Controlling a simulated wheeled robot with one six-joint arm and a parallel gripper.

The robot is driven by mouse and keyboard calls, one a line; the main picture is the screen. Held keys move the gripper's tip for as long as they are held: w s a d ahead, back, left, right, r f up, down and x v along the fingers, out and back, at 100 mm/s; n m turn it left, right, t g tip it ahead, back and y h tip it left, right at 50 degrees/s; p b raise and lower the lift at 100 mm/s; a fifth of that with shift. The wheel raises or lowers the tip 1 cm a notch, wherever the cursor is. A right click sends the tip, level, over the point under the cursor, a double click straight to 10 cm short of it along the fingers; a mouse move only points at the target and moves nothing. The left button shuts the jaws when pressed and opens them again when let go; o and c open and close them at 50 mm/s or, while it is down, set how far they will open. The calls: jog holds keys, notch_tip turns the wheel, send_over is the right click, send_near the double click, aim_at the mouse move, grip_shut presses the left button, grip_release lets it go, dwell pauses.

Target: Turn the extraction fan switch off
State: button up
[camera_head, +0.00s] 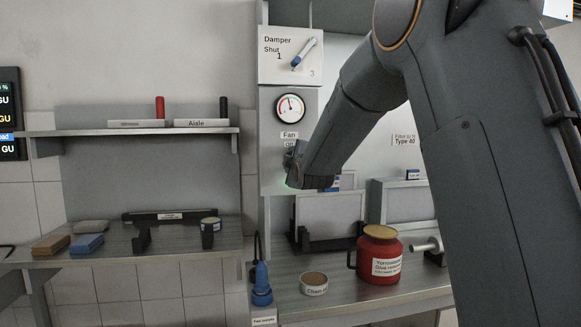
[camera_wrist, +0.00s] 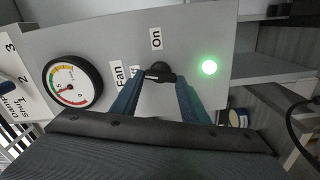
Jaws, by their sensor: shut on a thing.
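The fan switch (camera_wrist: 159,69) is a small black knob on the grey panel (camera_wrist: 190,45), between the "On" label and the "Fan" label in the wrist view. My gripper (camera_wrist: 160,78) has its two blue fingers closed in on the knob, with the tips at its near side. The fingertips partly hide the knob and a label beside it. A round green lamp (camera_wrist: 209,67) on the panel is lit. In the head view my gripper (camera_head: 291,160) is at the panel below the "Fan" label, and my wrist hides the switch.
A round gauge (camera_head: 290,107) and a damper dial (camera_head: 303,54) sit above the switch. Below are a red jar (camera_head: 379,255), a small tin (camera_head: 314,284) and a blue-handled tool (camera_head: 261,285) on the counter. A shelf (camera_head: 75,133) is at left.

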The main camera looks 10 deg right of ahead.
jog(key=shift+f+n+b, duration=0.1)
jog(key=shift+n+b, duration=0.7)
jog(key=shift+n, duration=0.7)
jog(key=o, duration=1.1)
jog(key=shift+c, duration=0.2)
jog(key=shift+s, duration=0.1)
jog(key=s+b, duration=0.1)
jog(key=s, duration=0.6)
jog(key=shift+s+b, duration=0.3)
jog(key=shift+b, duration=0.05)
